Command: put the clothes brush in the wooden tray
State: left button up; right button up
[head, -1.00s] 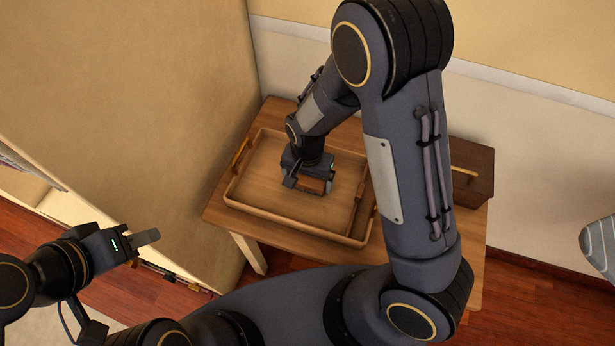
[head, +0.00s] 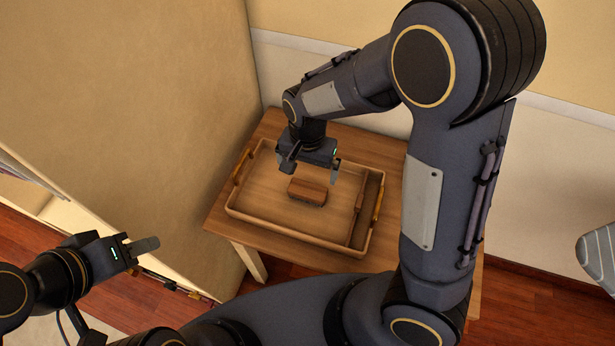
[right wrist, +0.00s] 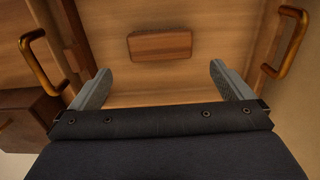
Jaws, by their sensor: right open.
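The clothes brush (head: 307,191), a small brown wooden block, lies on the floor of the wooden tray (head: 282,232), in its larger compartment. The brush also shows in the right wrist view (right wrist: 160,45), beyond the fingertips. My right gripper (head: 308,170) is open and empty above the tray, apart from the brush; its two fingers show spread in the right wrist view (right wrist: 160,80). My left gripper (head: 146,246) is away from the table at the left, empty; only one finger shows clearly, so its opening is unclear.
The tray stands on a wooden table (head: 222,220) and has brass handles (head: 378,204) at both ends. A divider (head: 357,210) sets off a narrow compartment at its right. A dark wooden box (right wrist: 28,118) stands beside the tray in the right wrist view.

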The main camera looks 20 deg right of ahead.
jog(key=s+d+r+n+t+y, duration=0.2)
jog(key=s+d+r+t, duration=0.1)
jog(key=s+r, duration=0.4)
jog(key=s+d+r+n+t+y, duration=0.1)
jog(key=s+d+r+n+t, duration=0.1)
jog(key=s+d+r, duration=0.4)
jog(key=s+n, duration=0.1)
jog(key=s, duration=0.2)
jog(key=shift+s+r+t+y, duration=0.25)
jog(key=shift+r+t+y, duration=0.15)
jog(key=shift+r+p, duration=0.5)
jog(key=shift+p, duration=0.05)
